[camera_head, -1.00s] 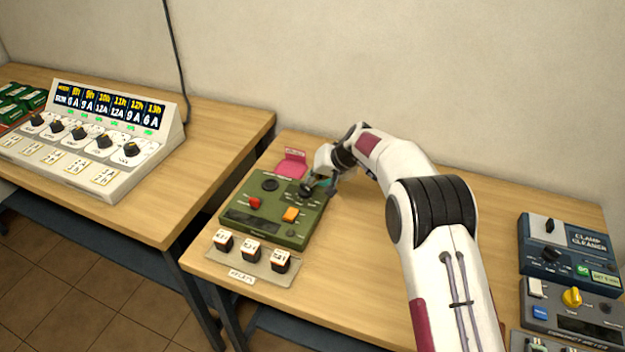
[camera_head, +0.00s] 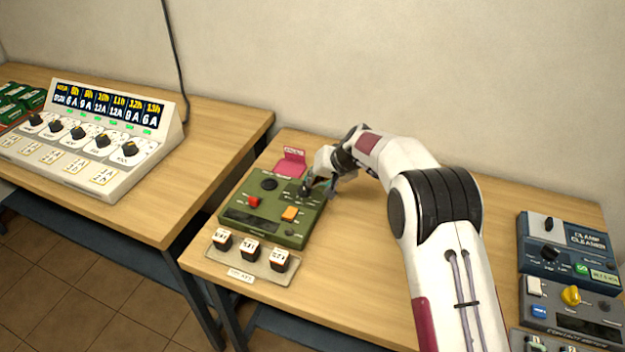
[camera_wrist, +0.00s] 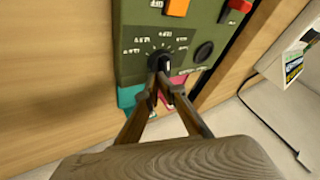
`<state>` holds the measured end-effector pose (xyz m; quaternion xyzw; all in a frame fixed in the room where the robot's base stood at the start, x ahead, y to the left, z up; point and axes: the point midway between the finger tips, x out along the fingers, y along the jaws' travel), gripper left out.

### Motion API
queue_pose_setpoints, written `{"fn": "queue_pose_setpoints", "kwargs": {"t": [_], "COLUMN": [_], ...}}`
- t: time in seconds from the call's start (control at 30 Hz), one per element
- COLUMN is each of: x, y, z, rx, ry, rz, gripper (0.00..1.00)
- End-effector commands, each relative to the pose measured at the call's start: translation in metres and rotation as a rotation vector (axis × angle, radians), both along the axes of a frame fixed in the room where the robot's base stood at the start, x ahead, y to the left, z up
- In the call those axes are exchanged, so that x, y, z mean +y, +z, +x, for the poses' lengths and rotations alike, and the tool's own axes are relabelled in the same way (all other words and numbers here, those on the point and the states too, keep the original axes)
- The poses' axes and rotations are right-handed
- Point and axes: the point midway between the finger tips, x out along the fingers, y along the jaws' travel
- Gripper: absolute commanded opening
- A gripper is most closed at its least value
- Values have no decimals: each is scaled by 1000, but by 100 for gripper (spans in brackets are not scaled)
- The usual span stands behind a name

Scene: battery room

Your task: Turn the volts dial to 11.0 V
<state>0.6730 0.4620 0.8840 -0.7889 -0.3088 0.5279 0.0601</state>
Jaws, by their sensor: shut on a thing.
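The volts dial (camera_wrist: 160,60) is a black knob with a pale pointer mark on the green panel of the tester box (camera_head: 240,208). In the wrist view, voltage labels ring it in an arc, but they are too blurred to read surely. My gripper (camera_wrist: 159,75) is shut on the dial, one fingertip on each side. In the head view, my gripper (camera_head: 312,188) is at the box's upper right corner and partly hides the dial. The box also shows an orange button (camera_head: 290,213), a red knob (camera_head: 254,201) and a dark display (camera_head: 245,219).
A pink card holder (camera_head: 291,163) stands behind the box. A tray of relays (camera_head: 251,250) lies in front. Blue and grey devices (camera_head: 565,252) sit at the far right. A charger console (camera_head: 100,135) is on the left table. Bare wood lies right of the box.

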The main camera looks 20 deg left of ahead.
Motion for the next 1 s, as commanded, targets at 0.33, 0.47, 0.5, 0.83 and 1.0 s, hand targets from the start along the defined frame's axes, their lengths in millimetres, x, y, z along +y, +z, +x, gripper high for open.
{"fn": "queue_pose_setpoints", "kwargs": {"t": [0.33,0.47,0.5,0.83,1.0], "x": [5,-3,-7,-44,-56], "y": [-8,-8,-8,7,24], "z": [-11,-8,-6,11,8], "rx": [26,25,24,5,2], "ry": [15,13,12,2,-1], "rz": [-1,-2,-2,0,1], "gripper": [0,0,0,0,0]}}
